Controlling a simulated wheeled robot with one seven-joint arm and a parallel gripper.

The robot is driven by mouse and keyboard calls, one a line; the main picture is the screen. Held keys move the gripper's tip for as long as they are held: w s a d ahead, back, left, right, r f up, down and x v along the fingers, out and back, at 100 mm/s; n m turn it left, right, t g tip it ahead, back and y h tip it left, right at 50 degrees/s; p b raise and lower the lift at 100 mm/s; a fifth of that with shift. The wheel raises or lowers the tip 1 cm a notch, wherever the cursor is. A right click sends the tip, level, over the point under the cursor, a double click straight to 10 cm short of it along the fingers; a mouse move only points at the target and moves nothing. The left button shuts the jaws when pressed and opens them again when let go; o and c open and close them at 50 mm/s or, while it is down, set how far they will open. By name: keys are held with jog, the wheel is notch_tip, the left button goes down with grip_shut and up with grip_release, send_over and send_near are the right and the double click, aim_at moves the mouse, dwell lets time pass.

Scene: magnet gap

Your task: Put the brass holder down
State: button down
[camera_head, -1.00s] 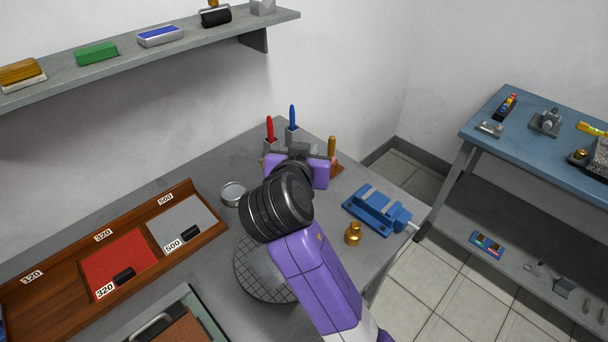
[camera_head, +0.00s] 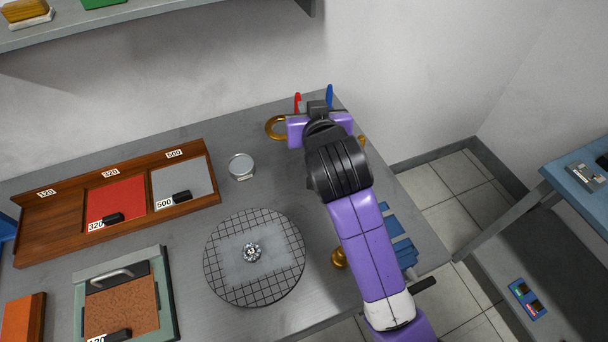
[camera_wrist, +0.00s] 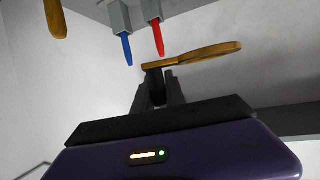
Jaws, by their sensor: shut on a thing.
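The brass holder is a flat brass ring with a short handle. In the head view its ring (camera_head: 278,128) shows at the left of my purple wrist, near the back of the grey bench. In the wrist view the brass holder (camera_wrist: 208,52) reaches out to the right from my gripper (camera_wrist: 158,76), whose dark fingers are shut on its handle end. In the head view my wrist hides the fingers and the handle. I cannot tell whether the ring touches the bench.
Red (camera_head: 297,102) and blue (camera_head: 330,95) handled tools stand close behind my wrist. A round gridded plate (camera_head: 222,275), a small round tin (camera_head: 241,165) and a wooden tray (camera_head: 40,245) lie to the left. A blue vise (camera_head: 402,245) and brass weight (camera_head: 339,259) are beside my arm.

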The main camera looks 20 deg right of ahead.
notch_tip(320, 180, down, 20)
jog(key=shift+r, duration=0.15)
dwell(0.3)
jog(key=shift+f, duration=0.2)
jog(key=c, duration=1.4)
grip_release()
jog(key=shift+r, duration=0.2)
jog(key=b+v, duration=0.1)
jog(key=v, duration=0.9)
jog(key=shift+s+a+r, duration=0.1)
jog(key=shift+s+a, duration=0.05)
jog(key=shift+s, duration=0.2)
jog(key=shift+s+a+r, duration=0.1)
jog(key=shift+s+r, duration=0.2)
jog(key=shift+s, duration=0.3)
